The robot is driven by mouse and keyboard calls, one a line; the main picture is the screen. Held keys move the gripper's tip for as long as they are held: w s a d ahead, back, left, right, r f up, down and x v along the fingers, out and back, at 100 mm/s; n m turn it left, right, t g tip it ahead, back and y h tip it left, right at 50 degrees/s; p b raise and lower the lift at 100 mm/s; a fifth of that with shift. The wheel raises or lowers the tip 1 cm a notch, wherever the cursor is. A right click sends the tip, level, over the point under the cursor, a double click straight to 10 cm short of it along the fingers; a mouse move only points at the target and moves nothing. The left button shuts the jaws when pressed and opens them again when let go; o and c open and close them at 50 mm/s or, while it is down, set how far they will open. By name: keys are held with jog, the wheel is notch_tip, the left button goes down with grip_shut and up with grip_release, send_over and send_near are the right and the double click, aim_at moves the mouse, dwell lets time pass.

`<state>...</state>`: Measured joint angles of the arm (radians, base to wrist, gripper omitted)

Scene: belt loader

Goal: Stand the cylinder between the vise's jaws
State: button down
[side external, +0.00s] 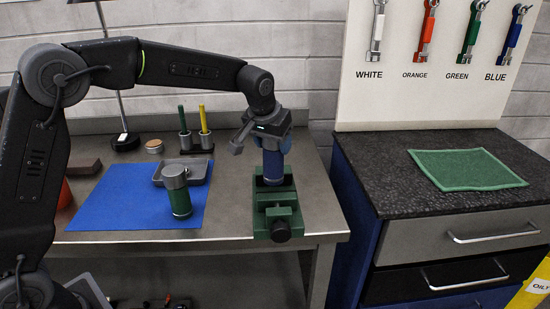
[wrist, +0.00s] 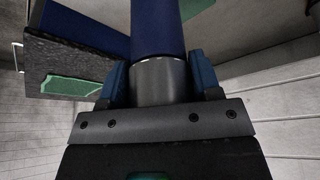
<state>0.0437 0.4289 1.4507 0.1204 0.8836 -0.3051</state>
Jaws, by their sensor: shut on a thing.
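The blue cylinder (side external: 273,166) with a grey end is upright in my gripper (side external: 272,138), over the green vise (side external: 279,214) at the bench's right side. Its lower end is at the vise's jaws; I cannot tell whether it touches the vise floor. In the wrist view the cylinder's blue part (wrist: 156,28) runs away from me and its grey end (wrist: 160,78) is between the blue finger pads of my gripper (wrist: 160,84). My gripper is shut on this grey end. The vise is not clearly visible in the wrist view.
A grey-and-green cylinder (side external: 178,190) stands on the blue mat (side external: 120,208), in front of a grey tray (side external: 199,170). Behind are a holder with two rods (side external: 195,142) and a lamp (side external: 124,140). A dark cabinet (side external: 390,185) with a green cloth (side external: 467,169) stands right of the bench.

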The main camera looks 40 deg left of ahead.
aim_at(275, 158)
jog(key=shift+w+d+f, duration=0.15)
jog(key=shift+d+f, duration=0.05)
jog(key=shift+f, duration=1.8)
jog(key=shift+f, duration=0.15)
jog(key=shift+c, duration=1.6)
grip_release()
jog(key=shift+f, duration=0.1)
jog(key=a+v, duration=0.1)
jog(key=v, duration=1.1)
jog(key=shift+d+r, duration=0.2)
jog(key=shift+d, duration=0.25)
